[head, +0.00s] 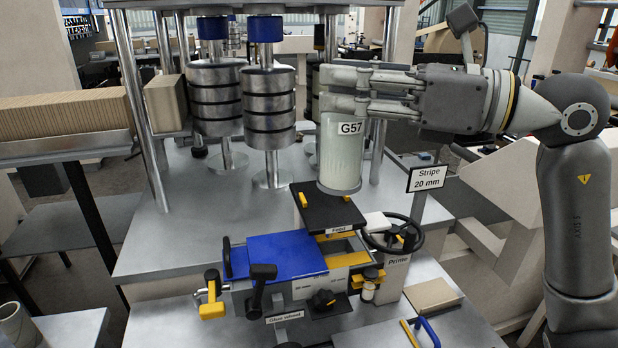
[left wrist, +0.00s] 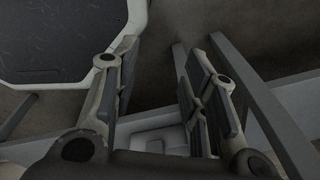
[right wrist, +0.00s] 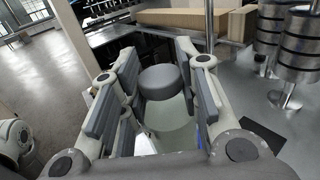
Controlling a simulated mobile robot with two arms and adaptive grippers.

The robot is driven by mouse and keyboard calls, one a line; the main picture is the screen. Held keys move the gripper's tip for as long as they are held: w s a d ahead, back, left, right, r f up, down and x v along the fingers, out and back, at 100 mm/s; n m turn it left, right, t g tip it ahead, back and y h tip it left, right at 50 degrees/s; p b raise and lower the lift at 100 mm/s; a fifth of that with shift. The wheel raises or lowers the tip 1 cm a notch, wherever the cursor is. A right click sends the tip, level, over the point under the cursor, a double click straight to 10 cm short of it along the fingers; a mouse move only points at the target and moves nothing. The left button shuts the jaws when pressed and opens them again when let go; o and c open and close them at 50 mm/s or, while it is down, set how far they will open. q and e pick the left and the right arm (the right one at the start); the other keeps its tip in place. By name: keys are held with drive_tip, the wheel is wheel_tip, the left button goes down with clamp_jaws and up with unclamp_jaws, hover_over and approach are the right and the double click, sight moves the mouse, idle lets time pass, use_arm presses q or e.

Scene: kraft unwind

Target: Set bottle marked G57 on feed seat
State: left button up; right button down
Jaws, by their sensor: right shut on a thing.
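The bottle marked G57 (head: 341,158) is a pale, translucent cylinder, held upright. My right gripper (head: 338,90) is shut around its upper part, above the label. In the right wrist view, the bottle's grey cap (right wrist: 165,82) sits between the fingers of the right gripper (right wrist: 163,105). The feed seat is a black plate (head: 316,217) with a "Feed" label. The bottle's base overlaps the plate's far right part in the head view; I cannot tell whether they touch. My left gripper (left wrist: 160,90) is open and empty in the left wrist view and out of the head view.
Stacked metal rollers (head: 267,107) stand left of the bottle. A blue plate (head: 275,254) lies in front of the seat. A black handwheel (head: 394,236) and a "Stripe 20 mm" sign (head: 426,178) stand to the right. The grey deck (head: 200,225) left of the seat is clear.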

drive_tip(key=w, duration=0.1)
drive_tip(key=w+p, duration=0.1)
drive_tip(key=w+f, duration=0.1)
drive_tip(key=shift+w+d+f+p, duration=0.1)
drive_tip(key=shift+w+d+p, duration=0.2)
drive_tip(key=shift+w+d, duration=0.05)
use_arm(q)
drive_tip(key=d+r+p, duration=0.3)
drive_tip(key=r+p, duration=0.2)
drive_tip(key=r, duration=0.2)
drive_tip(key=shift+s+d+r, duration=0.2)
drive_tip(key=shift+s+d, duration=0.05)
use_arm(e)
drive_tip(key=w+a+f, duration=0.1)
drive_tip(key=w+f, duration=0.7)
drive_tip(key=f, duration=0.3)
drive_tip(key=shift+w+a, duration=0.25)
drive_tip(key=shift+w, duration=0.1)
drive_tip(key=shift+f, duration=0.1)
drive_tip(key=shift+f, duration=0.2)
drive_tip(key=c, duration=1.1)
unclamp_jaws()
use_arm(q)
drive_tip(key=shift+a+f, duration=0.1)
drive_tip(key=shift+a, duration=0.15)
